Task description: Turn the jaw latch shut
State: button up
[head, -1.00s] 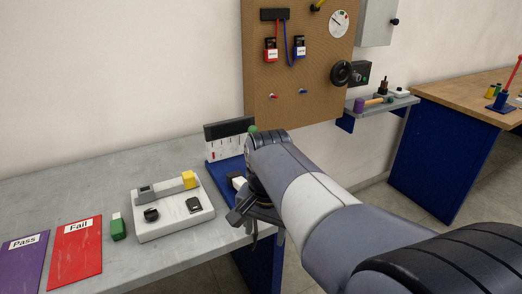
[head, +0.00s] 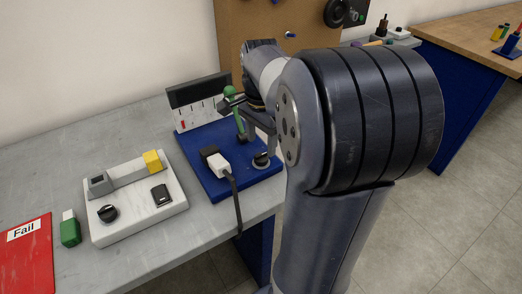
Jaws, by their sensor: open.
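My gripper (head: 245,110) is open at the green-knobbed lever (head: 238,118) on the blue board (head: 212,184). The lever stands roughly upright between or just beside the fingers; I cannot tell which. My arm hides part of the gripper. A white block fixture (head: 135,216) to the left carries a grey and yellow jaw-like bar (head: 128,174), a black knob (head: 107,213) and a small black piece (head: 161,195). Another black knob (head: 261,159) sits at the blue board's right side. I cannot tell for sure which part is the jaw latch.
A white plug (head: 219,164) with a dark cable hanging over the bench edge is on the blue board. A marked panel (head: 199,115) stands behind it. A green and white piece (head: 70,230) and the red Fail sheet (head: 26,258) lie left. The grey bench's back left is clear.

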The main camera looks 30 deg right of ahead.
aim_at(261, 154)
jog(key=shift+f, duration=2.1)
jog(key=shift+c, duration=0.4)
jog(key=c, duration=0.9)
